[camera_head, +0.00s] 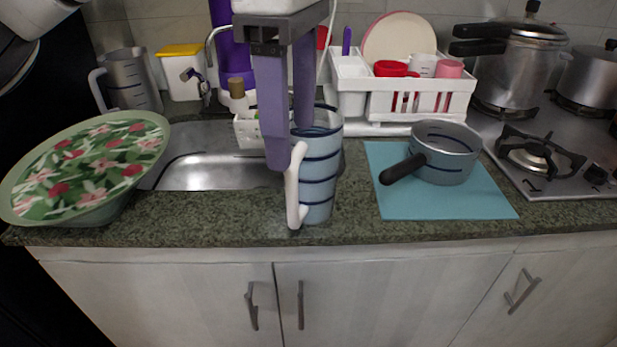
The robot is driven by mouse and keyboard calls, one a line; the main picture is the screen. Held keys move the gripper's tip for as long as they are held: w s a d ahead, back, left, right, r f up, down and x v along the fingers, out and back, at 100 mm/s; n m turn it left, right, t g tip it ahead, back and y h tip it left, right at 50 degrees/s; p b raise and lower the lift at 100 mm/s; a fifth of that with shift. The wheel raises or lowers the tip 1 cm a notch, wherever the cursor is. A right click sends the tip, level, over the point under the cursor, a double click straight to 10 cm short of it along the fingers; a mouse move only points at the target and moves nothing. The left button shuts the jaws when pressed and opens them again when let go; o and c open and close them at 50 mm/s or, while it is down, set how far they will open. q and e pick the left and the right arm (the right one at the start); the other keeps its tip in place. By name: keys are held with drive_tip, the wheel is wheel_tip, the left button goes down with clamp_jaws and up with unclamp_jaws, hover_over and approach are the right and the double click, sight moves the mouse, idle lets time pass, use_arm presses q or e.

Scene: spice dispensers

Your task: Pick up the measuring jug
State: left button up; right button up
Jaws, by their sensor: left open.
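A pale blue jug with dark bands (321,175) and a white handle (296,190) stands upright near the counter's front edge, its handle facing left and forward. My left gripper (291,146) comes down from above, open, with purple fingers at the top of this handle. One finger hangs just left of the handle; the other is by the jug's rim, partly covering it. I cannot tell whether they touch. A grey jug with measuring marks (128,80) stands upright at the back left, apart from the gripper. My right gripper is not in view.
A floral bowl (90,160) stands at the left, before the sink (205,170). A saucepan (445,155) sits on a blue mat (400,205) at the right. A white dish rack (425,103) is behind. Speckled counter is clear between jug and bowl.

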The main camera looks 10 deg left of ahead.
sight(296, 153)
use_arm(q)
drive_tip(key=f, duration=0.5)
drive_tip(key=shift+w+f, duration=0.25)
drive_tip(key=shift+f, duration=0.05)
drive_tip(key=shift+d+r, duration=0.1)
clamp_jaws()
